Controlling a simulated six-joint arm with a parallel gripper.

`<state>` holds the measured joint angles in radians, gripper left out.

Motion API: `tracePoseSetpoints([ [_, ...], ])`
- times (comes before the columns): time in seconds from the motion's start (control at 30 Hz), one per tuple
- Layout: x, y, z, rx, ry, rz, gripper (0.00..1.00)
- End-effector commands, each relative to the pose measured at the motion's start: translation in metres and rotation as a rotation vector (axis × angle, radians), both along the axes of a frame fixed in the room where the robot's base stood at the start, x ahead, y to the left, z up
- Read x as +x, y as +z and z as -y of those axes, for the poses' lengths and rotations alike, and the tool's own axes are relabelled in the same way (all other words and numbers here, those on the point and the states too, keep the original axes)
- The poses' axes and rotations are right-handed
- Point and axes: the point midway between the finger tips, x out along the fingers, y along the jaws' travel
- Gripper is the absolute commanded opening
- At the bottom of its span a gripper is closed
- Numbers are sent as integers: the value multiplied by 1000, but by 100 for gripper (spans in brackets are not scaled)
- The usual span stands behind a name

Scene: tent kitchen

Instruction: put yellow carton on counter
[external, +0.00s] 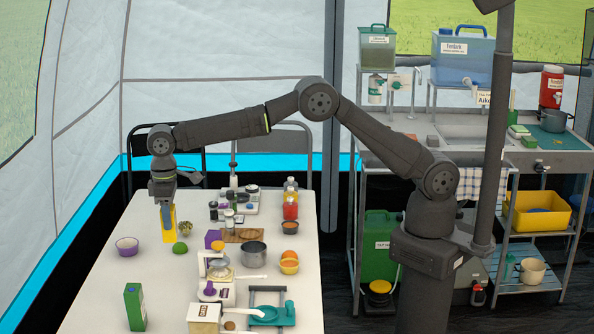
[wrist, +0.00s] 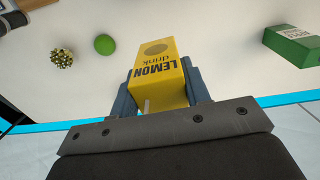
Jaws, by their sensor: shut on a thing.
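The yellow carton (external: 169,236), marked "LEMON drink", is upright between the fingers of my gripper (external: 166,218) over the left part of the white table. In the wrist view the carton (wrist: 160,72) sits between the two blue-grey fingers of my gripper (wrist: 163,90), which are shut on its sides. Its lower end is close to the table top; I cannot tell whether it touches. The metal counter (external: 556,157) with a sink stands at the right, beyond my base.
The white table (external: 92,292) also bears a green carton (external: 135,307), a purple bowl (external: 127,246), a lime (external: 180,248), a grey pot (external: 253,254) and several jars.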

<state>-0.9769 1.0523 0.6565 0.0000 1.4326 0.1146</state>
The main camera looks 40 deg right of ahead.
Motion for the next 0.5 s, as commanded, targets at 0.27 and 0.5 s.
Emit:
tracePoseSetpoints([
  [0.27,13,3,15,0,-15,0,22],
  [0.5,77,16,106,6,-98,5,22],
])
